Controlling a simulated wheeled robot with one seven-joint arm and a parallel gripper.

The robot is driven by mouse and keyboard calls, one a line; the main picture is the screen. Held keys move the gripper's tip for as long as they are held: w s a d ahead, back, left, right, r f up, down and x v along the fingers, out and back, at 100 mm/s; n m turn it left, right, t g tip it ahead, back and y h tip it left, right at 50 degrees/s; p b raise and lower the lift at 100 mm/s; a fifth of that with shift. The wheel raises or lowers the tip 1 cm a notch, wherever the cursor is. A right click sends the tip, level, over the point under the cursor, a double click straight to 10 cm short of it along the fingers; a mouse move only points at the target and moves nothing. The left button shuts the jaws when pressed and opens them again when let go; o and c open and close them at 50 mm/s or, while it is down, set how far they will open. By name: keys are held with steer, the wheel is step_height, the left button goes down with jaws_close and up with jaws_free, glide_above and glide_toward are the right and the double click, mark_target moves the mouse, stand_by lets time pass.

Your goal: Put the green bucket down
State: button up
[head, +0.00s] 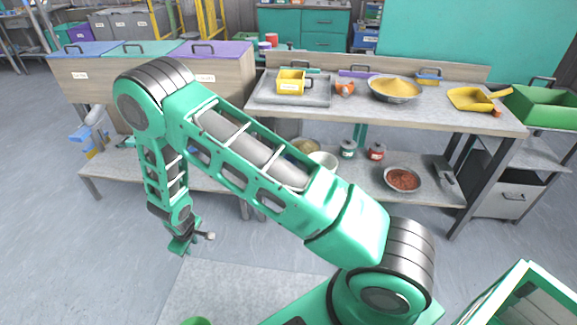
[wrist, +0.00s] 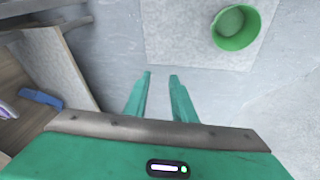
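The green bucket (wrist: 219,40) stands upright on a pale square patch of floor (wrist: 165,35), at the top right of the wrist view. I look down into it, and it appears empty. Only a sliver of a green rim, probably the bucket (head: 197,321), shows at the bottom edge of the head view. My gripper (wrist: 160,77) is open, with a gap between its two green fingers and nothing in it. The bucket is apart from the fingers, beyond them and to the right. In the head view my gripper (head: 186,246) hangs low over the floor, left of the pale patch.
A workbench (head: 440,108) at the back holds a yellow container (head: 291,82), a bowl of yellow powder (head: 395,88) and a yellow scoop (head: 470,98). A bowl of red powder (head: 402,180) sits on its lower shelf. Wooden bins (head: 120,77) stand at left. The floor around the gripper is clear.

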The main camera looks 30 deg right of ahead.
steer(key=s+d+r+m+g+h, duration=0.15)
steer(key=d+r+m, duration=0.45)
steer(key=d+r, duration=1.8)
steer(key=s+d+r+m+g, duration=0.1)
steer(key=s+d+r+m, duration=0.2)
steer(key=s+d+r, duration=0.6)
steer(key=s+d+r+m+g, duration=0.1)
steer(key=s+d+r+m, duration=0.1)
steer(key=s+d+r, duration=0.6)
steer(key=s+a+r+m, duration=0.1)
steer(key=s, duration=0.7)
steer(key=s+a+r+m+y, duration=0.1)
steer(key=s+m, duration=0.1)
steer(key=s, duration=0.7)
steer(key=shift+a, duration=0.3)
